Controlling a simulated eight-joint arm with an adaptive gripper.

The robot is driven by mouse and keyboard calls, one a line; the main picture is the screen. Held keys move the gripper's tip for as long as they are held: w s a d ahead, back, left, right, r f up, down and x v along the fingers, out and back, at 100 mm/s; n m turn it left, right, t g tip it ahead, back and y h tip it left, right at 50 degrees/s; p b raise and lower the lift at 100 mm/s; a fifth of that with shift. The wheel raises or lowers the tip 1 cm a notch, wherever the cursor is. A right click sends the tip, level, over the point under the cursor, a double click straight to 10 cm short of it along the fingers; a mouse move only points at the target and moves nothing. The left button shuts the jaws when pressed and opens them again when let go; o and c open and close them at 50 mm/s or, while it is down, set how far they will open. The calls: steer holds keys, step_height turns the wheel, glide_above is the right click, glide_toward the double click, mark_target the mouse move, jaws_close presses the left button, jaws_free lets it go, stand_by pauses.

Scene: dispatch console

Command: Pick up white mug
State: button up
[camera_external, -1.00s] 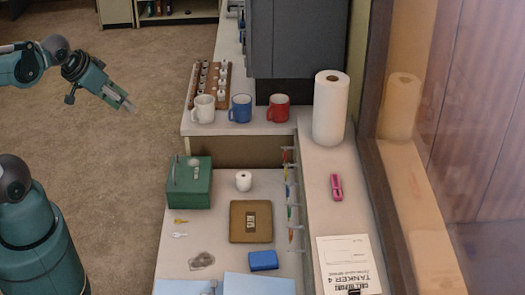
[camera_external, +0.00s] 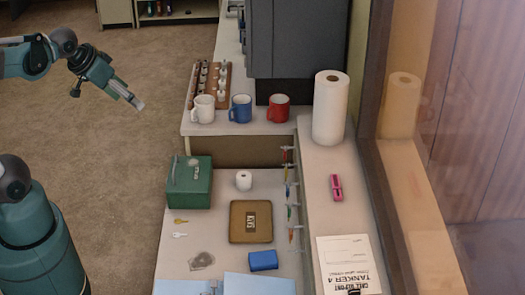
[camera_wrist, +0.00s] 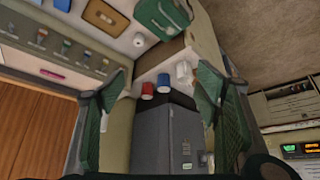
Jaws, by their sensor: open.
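The white mug (camera_external: 203,109) stands upright at the left end of a row of mugs on the raised counter, with its handle toward the left. It also shows in the wrist view (camera_wrist: 183,70), beside the right finger. My gripper (camera_external: 139,104) is to the left of the white mug, over the floor and apart from it, pointing down and to the right. In the wrist view its two fingers (camera_wrist: 158,112) are spread wide with nothing between them.
A blue mug (camera_external: 240,108) and a red mug (camera_external: 278,108) stand right of the white mug. A wooden rack (camera_external: 211,84) is close behind it, and a grey cabinet (camera_external: 295,40) rises behind the mugs. A green box (camera_external: 189,183) sits on the lower desk.

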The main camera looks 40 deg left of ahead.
steer(key=w+a+m, duration=0.1)
steer(key=w+a, duration=0.1)
steer(key=w, duration=0.8)
steer(key=m+g+h, duration=0.2)
steer(key=m+g, duration=0.1)
glide_above(205, 104)
steer(key=s+d, duration=0.2)
steer(key=s, duration=0.3)
step_height(205, 104, down, 17)
steer(key=shift+r, duration=0.15)
steer(key=shift+w+a+f, duration=0.2)
steer(key=shift+w+f, duration=0.15)
steer(key=shift+f, duration=0.25)
steer(key=shift+x, duration=1.3)
steer(key=shift+f, duration=0.1)
steer(key=shift+p+x, duration=0.45)
steer(key=shift+x, duration=2.05)
steer(key=shift+s, duration=0.1)
